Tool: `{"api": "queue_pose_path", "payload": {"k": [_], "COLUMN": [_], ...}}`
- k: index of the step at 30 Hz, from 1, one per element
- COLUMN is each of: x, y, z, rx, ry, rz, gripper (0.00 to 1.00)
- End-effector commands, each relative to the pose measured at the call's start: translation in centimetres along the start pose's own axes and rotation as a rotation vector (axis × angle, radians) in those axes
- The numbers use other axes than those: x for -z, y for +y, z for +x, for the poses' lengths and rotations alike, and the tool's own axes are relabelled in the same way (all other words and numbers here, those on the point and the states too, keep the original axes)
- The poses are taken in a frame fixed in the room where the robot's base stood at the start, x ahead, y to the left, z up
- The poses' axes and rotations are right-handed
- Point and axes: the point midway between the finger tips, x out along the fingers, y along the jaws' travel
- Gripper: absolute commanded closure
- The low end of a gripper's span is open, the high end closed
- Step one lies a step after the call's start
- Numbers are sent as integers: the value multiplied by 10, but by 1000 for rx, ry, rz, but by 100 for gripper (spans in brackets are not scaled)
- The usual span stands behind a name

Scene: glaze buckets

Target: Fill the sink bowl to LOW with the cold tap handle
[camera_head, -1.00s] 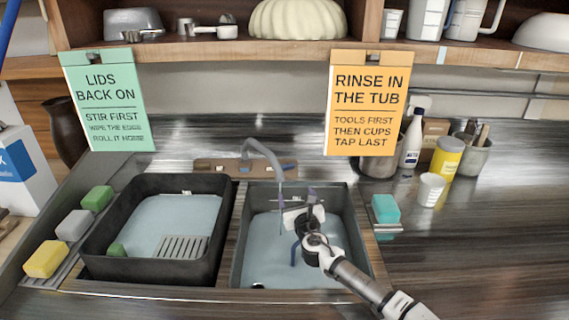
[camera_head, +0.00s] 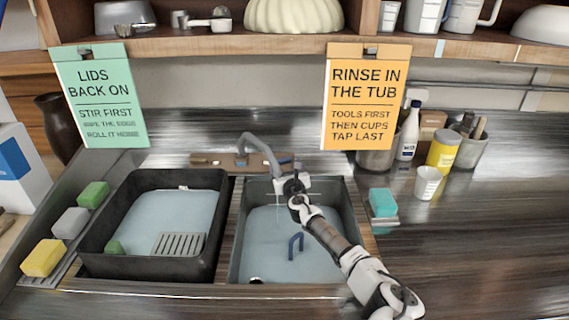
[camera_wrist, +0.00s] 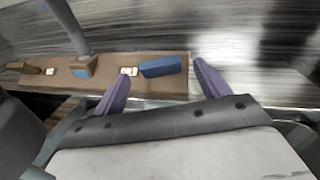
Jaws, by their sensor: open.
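The sink bowl (camera_head: 236,262) is the grey right-hand basin. Its inside is pale blue, and I cannot tell the water depth or read a LOW mark. The tap's grey spout (camera_head: 262,145) arches over its back edge. The blue tap handle (camera_wrist: 160,67) is at the right end of the brown tap plate (camera_wrist: 100,88) in the wrist view. My gripper (camera_wrist: 160,72) is open, its purple fingers on either side of the handle in that view. I cannot tell whether they touch it. In the head view my wrist hides the fingers, above the bowl's back part.
A blue bent piece (camera_head: 296,244) stands in the bowl. A black tub (camera_head: 92,240) with a grey grate is at left. A teal sponge (camera_head: 382,203) lies right of the bowl. Signs hang from the shelf edge (camera_head: 230,47) above. The right counter is mostly clear.

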Motion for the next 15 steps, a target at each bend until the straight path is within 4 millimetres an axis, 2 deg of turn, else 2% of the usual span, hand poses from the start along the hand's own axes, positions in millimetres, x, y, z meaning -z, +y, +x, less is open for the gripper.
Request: {"api": "queue_pose_path", "payload": {"k": [6, 15], "x": [-2, 0], "y": [0, 0], "z": [21, 29], "rx": [0, 0], "ry": [-3, 0], "rz": [-1, -1], "gripper": [25, 25]}}
